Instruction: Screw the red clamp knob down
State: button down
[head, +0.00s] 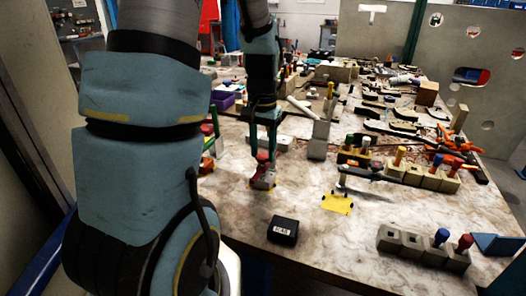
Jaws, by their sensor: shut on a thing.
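My gripper (262,148) points straight down over the table, left of the middle in the head view. Its fingers are around the red clamp knob (262,156), which shows as a small red cap between the fingertips. Below the knob is a small red and grey clamp body (262,180) standing on the tabletop. The knob's thread and the gap beneath it are too small to make out.
A black labelled box (283,230) and a yellow plate (337,203) lie in front. A grey upright block (319,140) stands to the right. Block rows with coloured pegs (422,247) sit further right. Tools crowd the back. The marble-patterned tabletop (235,205) is clear at front left.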

aim_at(262, 156)
dwell(0.3)
jog(key=shift+c, duration=2.4)
grip_release()
notch_tip(262, 156, up, 11)
jog(key=b, duration=0.1)
jog(key=shift+b, duration=0.3)
jog(key=shift+a+f, duration=0.1)
jog(key=s+a+f+n+t, duration=0.1)
jog(key=s+a+f+n, duration=0.4)
jog(key=s+a+f, duration=0.3)
jog(key=shift+a+f+t, duration=0.3)
jog(key=shift+a+f, duration=0.45)
jog(key=shift+a, duration=0.2)
